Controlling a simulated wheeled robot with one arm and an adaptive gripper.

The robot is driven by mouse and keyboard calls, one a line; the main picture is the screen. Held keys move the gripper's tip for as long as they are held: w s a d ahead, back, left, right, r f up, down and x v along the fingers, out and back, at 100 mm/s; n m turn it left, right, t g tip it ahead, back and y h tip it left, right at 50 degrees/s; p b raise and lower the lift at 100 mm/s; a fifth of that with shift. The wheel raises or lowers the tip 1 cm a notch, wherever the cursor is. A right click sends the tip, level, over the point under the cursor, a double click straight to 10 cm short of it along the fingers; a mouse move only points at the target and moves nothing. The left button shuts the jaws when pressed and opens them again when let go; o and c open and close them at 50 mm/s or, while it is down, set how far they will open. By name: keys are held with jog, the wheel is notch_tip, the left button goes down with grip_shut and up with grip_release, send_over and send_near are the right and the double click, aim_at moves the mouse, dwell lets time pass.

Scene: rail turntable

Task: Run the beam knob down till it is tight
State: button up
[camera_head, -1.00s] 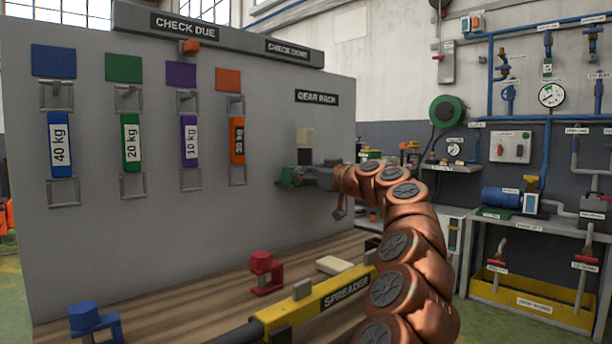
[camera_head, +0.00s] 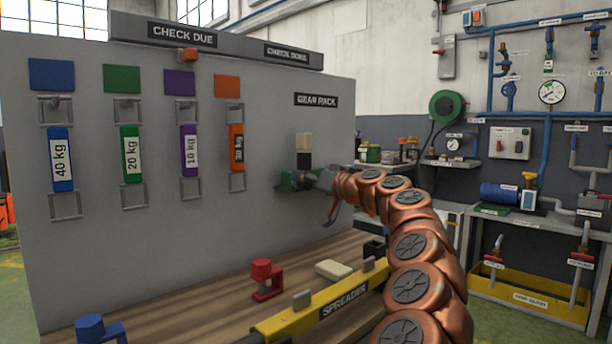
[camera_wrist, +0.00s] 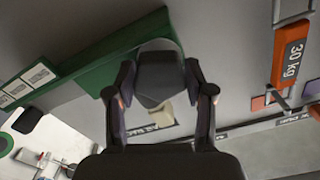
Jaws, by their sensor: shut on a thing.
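The beam knob (camera_wrist: 158,78) is a dark, rounded knob in the wrist view, in front of a green beam (camera_wrist: 105,45) by the grey panel. My gripper (camera_wrist: 160,88) has one finger on each side of the knob and is shut on it. In the head view my gripper (camera_head: 300,181) is at the panel's right part, at the green part (camera_head: 286,181) below the GEAR RACK label (camera_head: 316,100). I cannot tell how far down the knob sits.
A cream block (camera_head: 304,142) sits just above my gripper. Weight tags, including the orange 30 kg tag (camera_head: 237,148), hang to the left on the panel (camera_head: 200,240). Below, the bench holds a yellow spreader (camera_head: 325,305), a red clamp (camera_head: 265,280) and a blue clamp (camera_head: 92,328).

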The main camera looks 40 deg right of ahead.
jog(key=shift+m, duration=0.3)
jog(key=o, duration=1.2)
jog(key=shift+c, duration=0.2)
jog(key=s, duration=1.2)
jog(key=shift+a, duration=0.1)
jog(key=shift+c, duration=0.4)
